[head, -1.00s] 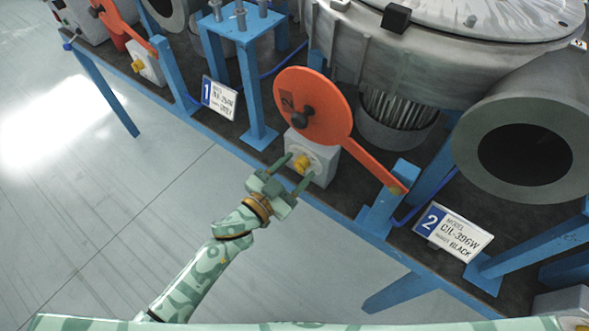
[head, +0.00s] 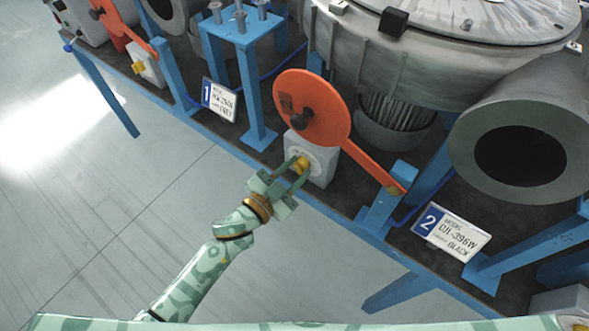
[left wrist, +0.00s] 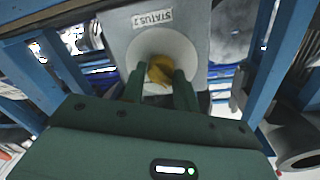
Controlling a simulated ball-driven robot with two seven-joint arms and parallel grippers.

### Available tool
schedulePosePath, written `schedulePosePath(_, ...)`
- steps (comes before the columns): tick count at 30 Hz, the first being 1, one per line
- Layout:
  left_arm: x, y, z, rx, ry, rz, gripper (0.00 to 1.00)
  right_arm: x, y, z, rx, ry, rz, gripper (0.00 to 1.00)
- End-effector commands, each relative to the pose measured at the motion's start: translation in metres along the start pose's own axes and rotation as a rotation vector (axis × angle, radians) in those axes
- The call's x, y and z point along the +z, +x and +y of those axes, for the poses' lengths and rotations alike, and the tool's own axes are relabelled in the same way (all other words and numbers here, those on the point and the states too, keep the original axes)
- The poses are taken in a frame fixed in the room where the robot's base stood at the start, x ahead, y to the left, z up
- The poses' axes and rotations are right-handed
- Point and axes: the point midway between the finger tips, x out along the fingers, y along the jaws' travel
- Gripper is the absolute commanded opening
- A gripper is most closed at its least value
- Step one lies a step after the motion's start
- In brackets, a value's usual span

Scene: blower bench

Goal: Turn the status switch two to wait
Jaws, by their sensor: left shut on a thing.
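The status switch two is a grey box with a round pale dial plate and a yellow knob (head: 301,164) on its front. It stands at the bench's front edge under the orange disc. In the left wrist view the yellow knob (left wrist: 160,70) sits on the pale dial below a label that appears to read STATUS 2. My left gripper (head: 294,170) is shut on the knob, one finger on each side. The dial's markings are too small to read, so the knob's setting cannot be told. My right gripper is not in view.
An orange disc with an arm (head: 318,108) is above the switch. A number 2 sign (head: 450,232) stands to the right, a number 1 sign (head: 219,99) to the left. A wide grey pipe (head: 530,140) is at right. The floor (head: 100,220) before the bench is clear.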

Motion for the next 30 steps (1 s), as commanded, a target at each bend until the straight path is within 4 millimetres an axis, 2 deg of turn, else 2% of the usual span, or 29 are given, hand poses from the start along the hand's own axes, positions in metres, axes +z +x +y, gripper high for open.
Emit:
schedulePosePath(18, -0.0014, 0.0003, -0.0005, 0.005, 0.477, -0.03, 0.08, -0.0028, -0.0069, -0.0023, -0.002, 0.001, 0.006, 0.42)
schedulePosePath(30, -0.0019, 0.0005, -0.0003, 0.006, 0.593, -0.036, 0.08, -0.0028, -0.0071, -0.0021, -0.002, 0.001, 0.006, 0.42)
